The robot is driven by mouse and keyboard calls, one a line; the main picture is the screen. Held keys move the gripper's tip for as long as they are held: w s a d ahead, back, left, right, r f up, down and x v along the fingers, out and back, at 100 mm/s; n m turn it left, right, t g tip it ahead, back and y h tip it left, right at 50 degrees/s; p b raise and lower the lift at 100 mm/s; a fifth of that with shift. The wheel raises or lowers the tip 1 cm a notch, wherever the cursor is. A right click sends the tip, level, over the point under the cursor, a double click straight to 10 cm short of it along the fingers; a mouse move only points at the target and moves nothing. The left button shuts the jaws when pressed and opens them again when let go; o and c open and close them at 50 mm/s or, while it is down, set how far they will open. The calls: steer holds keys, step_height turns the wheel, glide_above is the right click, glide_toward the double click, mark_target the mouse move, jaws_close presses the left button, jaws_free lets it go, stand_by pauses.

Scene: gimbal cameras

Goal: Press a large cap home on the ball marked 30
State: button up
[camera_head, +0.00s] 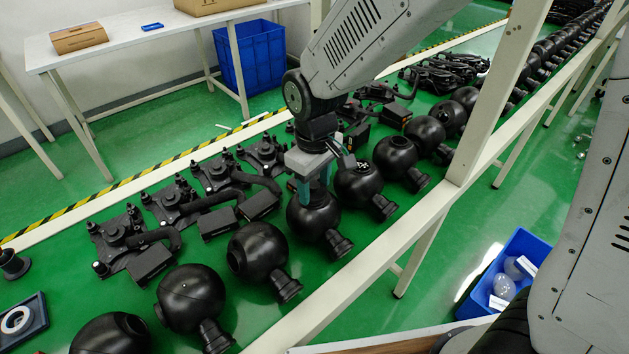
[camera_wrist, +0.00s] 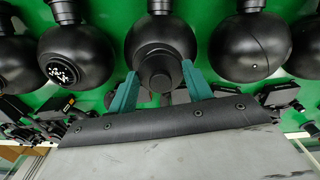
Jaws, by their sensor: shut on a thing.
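My gripper (camera_head: 313,192) is above a black ball (camera_head: 312,219) in the row on the green surface, with its teal fingers pointing down at the ball's top. In the wrist view, the fingers (camera_wrist: 160,76) are shut on a black round cap (camera_wrist: 158,73) with a raised centre. The cap is in front of the top of the ball (camera_wrist: 162,38); I cannot tell whether it touches or is seated. The number 30 is not readable on any ball. A neighbouring ball (camera_head: 357,186) has white marks on top, also visible in the wrist view (camera_wrist: 65,73).
More black balls with necks, such as one by the near end (camera_head: 257,250), line the row. Black bracket assemblies (camera_head: 170,203) lie behind them. A white frame post (camera_head: 495,95) and rail stand close to the right. A blue bin (camera_head: 505,268) is at lower right.

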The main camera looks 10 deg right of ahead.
mark_target(315, 185)
steer(key=shift+f, duration=0.6)
steer(key=o, duration=1)
step_height(315, 185, up, 8)
steer(key=shift+f, duration=0.1)
steer(key=s+d+r+m, duration=0.4)
steer(key=s+d, duration=0.5)
steer(key=d, duration=0.1)
steer(key=s+d+r+m+t, duration=0.1)
steer(key=s+d+r+m, duration=0.3)
steer(key=s+d, duration=0.6)
steer(key=shift+s+d+r+m, duration=0.15)
steer(key=shift+d+r+m, duration=0.2)
steer(key=shift+r, duration=0.4)
